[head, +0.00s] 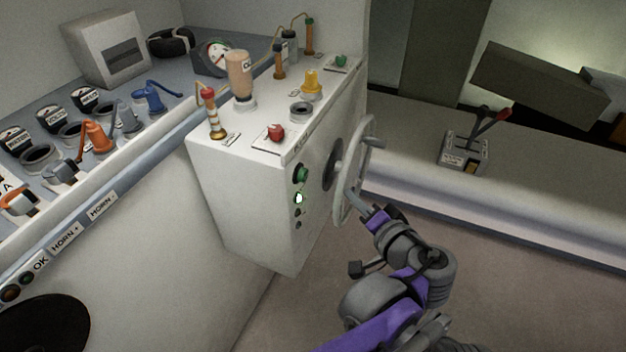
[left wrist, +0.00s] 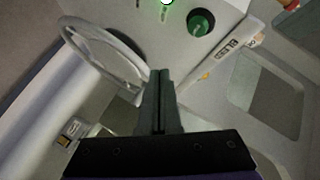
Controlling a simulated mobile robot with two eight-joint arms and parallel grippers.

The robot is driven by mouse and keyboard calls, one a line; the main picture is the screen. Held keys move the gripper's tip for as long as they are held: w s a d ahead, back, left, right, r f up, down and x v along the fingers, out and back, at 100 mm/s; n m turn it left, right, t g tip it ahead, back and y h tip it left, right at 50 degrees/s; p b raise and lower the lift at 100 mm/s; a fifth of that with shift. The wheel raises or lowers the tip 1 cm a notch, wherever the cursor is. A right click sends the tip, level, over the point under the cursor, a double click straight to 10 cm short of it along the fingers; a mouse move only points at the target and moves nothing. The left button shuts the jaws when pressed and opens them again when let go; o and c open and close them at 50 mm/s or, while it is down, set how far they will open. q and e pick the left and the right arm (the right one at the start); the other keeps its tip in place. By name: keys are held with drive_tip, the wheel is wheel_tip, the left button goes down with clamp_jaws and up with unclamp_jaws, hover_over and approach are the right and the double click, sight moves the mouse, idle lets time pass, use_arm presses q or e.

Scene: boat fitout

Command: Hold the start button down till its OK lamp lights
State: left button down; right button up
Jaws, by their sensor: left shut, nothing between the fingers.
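A round green button (head: 301,173), which looks like the start button, sits on the front face of the white console. It also shows in the left wrist view (left wrist: 201,22). Just below it a small lamp (head: 299,198) glows bright whitish green; its label is not readable. In the left wrist view the lit lamp (left wrist: 166,2) is at the top edge. My left gripper (head: 354,196) is by the lower part of the steering wheel, right of the button and apart from it. Its fingers (left wrist: 160,75) are shut and empty. My right gripper is not seen.
The steering wheel (head: 346,190) stands out from the console close to my left gripper. The console top (head: 262,100) carries a red button (head: 275,133), a yellow fitting (head: 311,84) and levers. A throttle box (head: 465,150) sits on the ledge at right.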

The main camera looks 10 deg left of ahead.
sight(303, 175)
use_arm(q)
drive_tip(key=shift+d+r, duration=0.3)
drive_tip(key=shift+d, duration=0.55)
drive_tip(key=shift+w+a, duration=0.1)
drive_tip(key=shift+a, duration=0.05)
drive_tip(key=w+a, duration=0.2)
drive_tip(key=a, duration=0.6)
drive_tip(key=shift+w, duration=0.3)
drive_tip(key=shift+a, duration=0.2)
idle(1.2)
drive_tip(key=shift+w+a, duration=0.15)
drive_tip(key=shift+a, duration=0.15)
drive_tip(key=shift+w+a, duration=0.15)
drive_tip(key=shift+a, duration=0.3)
idle(1.5)
